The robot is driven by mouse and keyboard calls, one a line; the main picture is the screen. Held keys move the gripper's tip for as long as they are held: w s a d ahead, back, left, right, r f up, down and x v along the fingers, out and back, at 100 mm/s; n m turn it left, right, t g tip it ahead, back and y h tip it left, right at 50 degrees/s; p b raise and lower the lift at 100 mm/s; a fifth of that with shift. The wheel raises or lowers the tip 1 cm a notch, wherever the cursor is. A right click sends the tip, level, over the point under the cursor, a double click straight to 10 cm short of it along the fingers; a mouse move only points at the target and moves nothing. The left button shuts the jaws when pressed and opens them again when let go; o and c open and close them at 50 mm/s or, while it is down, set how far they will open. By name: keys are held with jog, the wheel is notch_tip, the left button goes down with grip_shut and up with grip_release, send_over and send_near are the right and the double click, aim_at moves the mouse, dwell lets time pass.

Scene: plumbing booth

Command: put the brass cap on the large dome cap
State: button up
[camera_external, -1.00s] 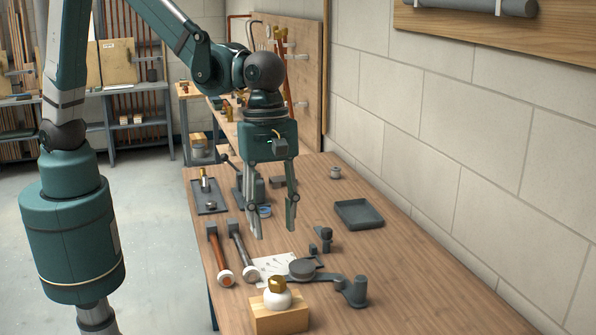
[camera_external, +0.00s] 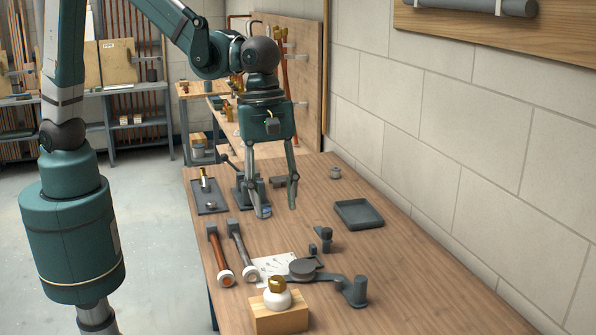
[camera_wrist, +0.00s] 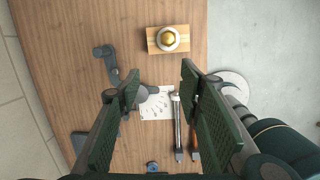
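The brass cap (camera_external: 278,284) sits on top of a white dome (camera_external: 277,299), which looks like the large dome cap. The dome stands on a pale wooden block (camera_external: 281,319) at the near end of the bench. In the wrist view the brass cap (camera_wrist: 169,38) shows inside the white ring of the dome, at the top. My gripper (camera_external: 279,211) is open and empty, its fingers pointing down above the middle of the bench, well beyond the block. The wrist view shows the two fingers (camera_wrist: 160,82) wide apart with nothing between the pads.
Two long-handled tools (camera_external: 219,256) lie left of a paper sheet (camera_external: 268,266). A dark bracket with a round disc (camera_external: 303,268) is right of the paper. A dark tray (camera_external: 358,214) lies by the wall side. A smaller tray (camera_external: 209,197) is at the left edge.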

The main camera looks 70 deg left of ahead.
jog(key=a+r+m+t, duration=0.2)
jog(key=a+r+m, duration=0.25)
jog(key=a, duration=0.95)
jog(key=a+r+m+t, duration=0.1)
jog(key=a+r+m, duration=0.35)
jog(key=a, duration=0.95)
jog(key=s+a+m+t+y, duration=0.1)
jog(key=s+a+m, duration=0.3)
jog(key=a, duration=0.7)
jog(key=s+a+r+m+t+y, duration=0.1)
jog(key=s+a+m+t, duration=0.1)
jog(key=s+a, duration=0.4)
jog(key=a+m, duration=0.1)
jog(key=a, duration=0.4)
jog(key=shift+s+a+r+m+t, duration=0.2)
jog(key=shift+s+r+m+t, duration=0.1)
jog(key=shift+s+m+t, duration=0.1)
